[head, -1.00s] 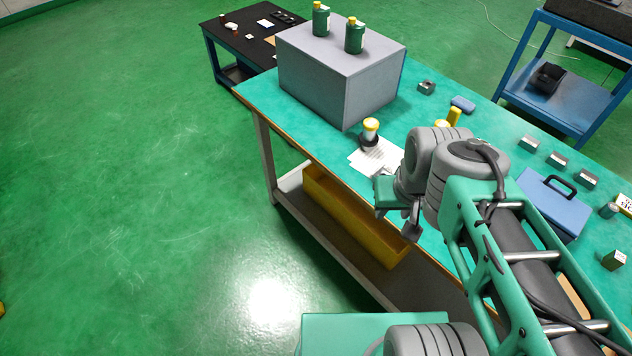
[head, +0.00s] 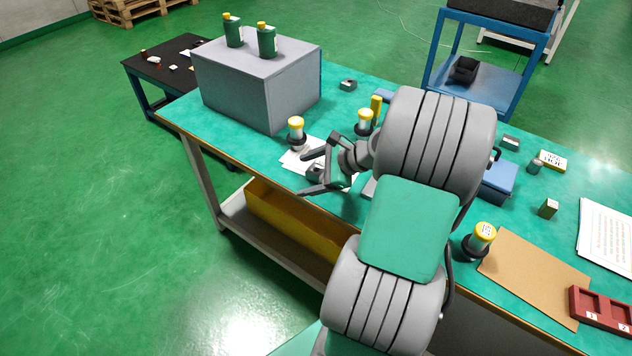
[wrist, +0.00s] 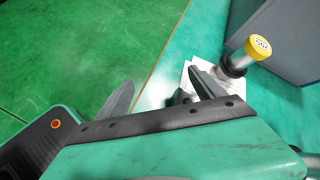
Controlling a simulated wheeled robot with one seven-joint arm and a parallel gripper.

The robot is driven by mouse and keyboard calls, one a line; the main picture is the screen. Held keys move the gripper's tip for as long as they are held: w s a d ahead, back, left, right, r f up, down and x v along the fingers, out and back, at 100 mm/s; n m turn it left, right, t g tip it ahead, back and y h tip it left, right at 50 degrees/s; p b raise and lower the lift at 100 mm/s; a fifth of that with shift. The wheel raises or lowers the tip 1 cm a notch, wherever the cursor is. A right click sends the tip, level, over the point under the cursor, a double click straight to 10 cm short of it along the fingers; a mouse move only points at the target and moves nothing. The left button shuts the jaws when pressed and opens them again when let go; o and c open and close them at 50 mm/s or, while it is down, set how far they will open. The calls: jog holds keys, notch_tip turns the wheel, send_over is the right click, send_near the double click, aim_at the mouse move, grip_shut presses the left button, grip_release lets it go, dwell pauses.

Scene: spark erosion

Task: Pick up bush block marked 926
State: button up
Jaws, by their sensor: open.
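My gripper (head: 303,174) is open, with its two fingers spread low over the front part of the bench near the white paper sheet. A small grey block (head: 316,171) shows between or just behind the fingers. In the wrist view, a dark grey piece (wrist: 183,97), apparently this block, sits close to the right finger of my gripper (wrist: 160,95) and is partly hidden by it. I cannot tell whether they touch. No number 926 is readable on any block.
A yellow-capped holder (head: 296,134) stands on the paper (head: 291,161) close to my gripper; another (head: 364,122) stands behind the wrist. A large grey box (head: 262,85) carries green bottles. A blue case (head: 498,180) lies right of my arm. The bench's front edge is near.

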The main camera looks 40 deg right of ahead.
aim_at(316, 168)
jog(key=s+d+m+t, duration=0.1)
jog(key=d+m, duration=0.1)
jog(key=s+d+m+t, duration=0.1)
jog(key=d+m, duration=0.2)
jog(key=s+d+f+m+t, duration=0.1)
jog(key=d+m, duration=0.1)
jog(key=d, duration=0.1)
jog(key=shift+d+f+t+b, duration=0.1)
jog(key=shift+d+t+b, duration=0.1)
jog(key=shift+t+b, duration=0.2)
jog(key=shift+m, duration=0.3)
jog(key=b+x, duration=0.1)
jog(key=x, duration=0.6)
jog(key=shift+w+a, duration=0.25)
jog(key=shift+w, duration=0.05)
grip_shut()
